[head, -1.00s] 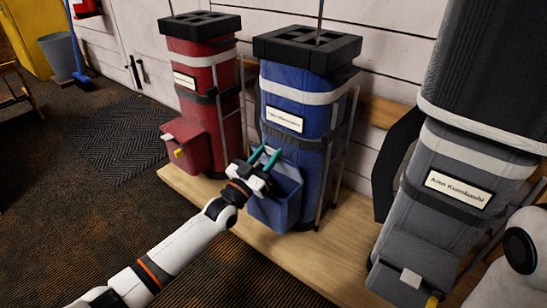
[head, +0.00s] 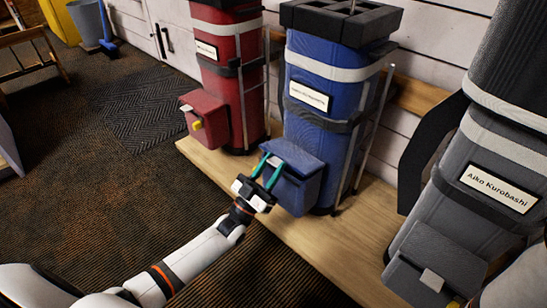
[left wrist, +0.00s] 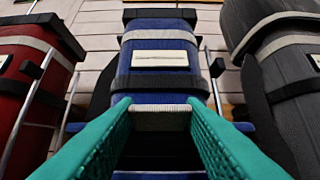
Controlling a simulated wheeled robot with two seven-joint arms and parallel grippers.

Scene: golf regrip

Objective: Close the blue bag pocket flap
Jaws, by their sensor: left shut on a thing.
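The blue bag (head: 325,125) stands upright on a low wooden platform. My right gripper is out of view.
A red bag (head: 232,90) with its own pocket stands to the left, and a grey bag (head: 440,235) stands close on the right. Thin metal legs (head: 362,135) rise beside the blue bag. The wooden platform (head: 320,240) is bare in front. Dark carpet is open at left.

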